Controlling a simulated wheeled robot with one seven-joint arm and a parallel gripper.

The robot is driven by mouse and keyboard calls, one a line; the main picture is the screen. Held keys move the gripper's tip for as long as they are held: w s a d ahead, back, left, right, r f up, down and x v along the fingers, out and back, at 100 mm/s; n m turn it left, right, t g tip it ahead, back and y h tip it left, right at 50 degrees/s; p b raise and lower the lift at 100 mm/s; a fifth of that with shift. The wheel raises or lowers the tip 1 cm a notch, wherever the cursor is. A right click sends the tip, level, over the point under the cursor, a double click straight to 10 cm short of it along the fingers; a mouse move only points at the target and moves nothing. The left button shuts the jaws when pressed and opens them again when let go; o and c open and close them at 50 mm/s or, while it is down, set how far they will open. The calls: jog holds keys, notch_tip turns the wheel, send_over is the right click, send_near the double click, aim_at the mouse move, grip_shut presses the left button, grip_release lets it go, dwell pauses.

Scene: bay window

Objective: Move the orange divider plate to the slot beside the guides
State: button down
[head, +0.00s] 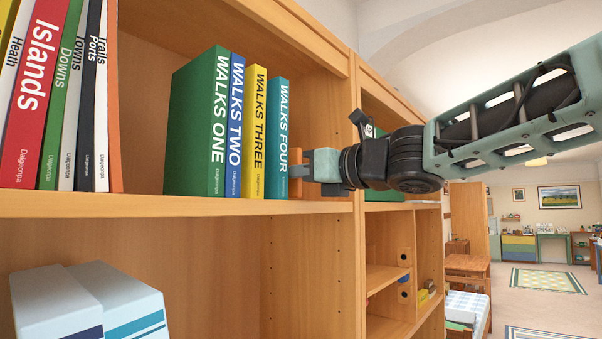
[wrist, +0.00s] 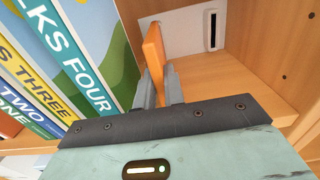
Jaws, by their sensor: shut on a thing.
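The orange divider plate (wrist: 153,52) stands upright on edge between the two grey fingers of my gripper (wrist: 158,88) in the wrist view. My gripper is shut on it. In the head view my gripper (head: 300,172) is just right of the teal WALKS FOUR book (head: 278,138), and only a little of the plate (head: 295,186) shows. The plate's far end is at a white panel (wrist: 185,33) on the shelf's back; I cannot tell whether it sits in a slot. A dark upright slot (wrist: 213,30) shows to its right. A second orange upright (head: 115,110) stands beside the guide books.
WALKS books, from green WALKS ONE (head: 197,125) rightward, stand left of my gripper. Guide books, including red Islands (head: 38,90), stand far left. The shelf's side wall (wrist: 285,60) is right of the plate, with bare shelf (wrist: 235,85) between.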

jog(key=shift+w+a, duration=0.25)
jog(key=shift+a, duration=0.1)
jog(key=c, duration=1.4)
grip_release()
jog(key=b+v, duration=0.4)
jog(key=v, duration=1.3)
jog(key=shift+b, duration=0.35)
jog(key=shift+s+d+f, duration=0.1)
